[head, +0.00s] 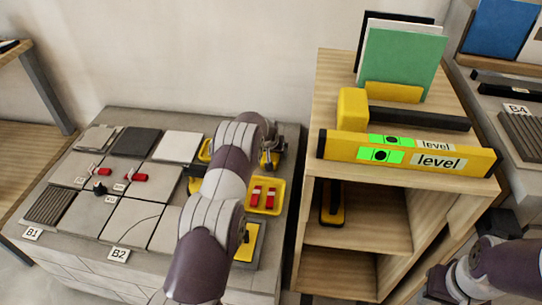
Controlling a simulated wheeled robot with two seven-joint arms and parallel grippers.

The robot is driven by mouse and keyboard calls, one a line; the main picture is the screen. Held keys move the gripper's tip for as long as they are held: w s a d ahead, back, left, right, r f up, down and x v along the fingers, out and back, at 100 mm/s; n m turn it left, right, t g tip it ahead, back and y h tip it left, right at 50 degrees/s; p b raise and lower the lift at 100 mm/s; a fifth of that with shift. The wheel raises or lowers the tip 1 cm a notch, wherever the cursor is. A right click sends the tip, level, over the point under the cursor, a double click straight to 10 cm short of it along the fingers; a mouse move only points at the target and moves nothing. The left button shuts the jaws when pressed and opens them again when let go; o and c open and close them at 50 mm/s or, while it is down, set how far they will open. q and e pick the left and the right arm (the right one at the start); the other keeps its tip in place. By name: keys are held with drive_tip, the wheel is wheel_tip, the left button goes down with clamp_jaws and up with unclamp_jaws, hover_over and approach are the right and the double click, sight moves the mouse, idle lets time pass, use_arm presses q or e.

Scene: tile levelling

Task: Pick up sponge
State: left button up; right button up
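A plain yellow block (353,108), which looks like the sponge, sits on top of the wooden shelf unit, behind the left end of the yellow level (408,154). My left arm reaches over the tile bench from the bottom. Its gripper (270,158) is at the bench's back right, near a yellow item, well left of the yellow block; its fingers are too small and partly hidden to read. My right gripper (438,288) is low at the right, beside the shelf unit and below its top, partly seen. Nothing clearly shows in it.
The tile bench (288,190) holds grey tiles, red clips and a yellow tray (265,196) with red pieces. The wooden shelf unit (326,95) also carries a dark bar (420,118) and upright boards (402,62). A yellow-black tool (333,205) lies inside it.

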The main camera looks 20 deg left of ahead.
use_arm(q)
drive_tip(key=shift+f, duration=0.25)
idle(0.3)
drive_tip(key=c, duration=1)
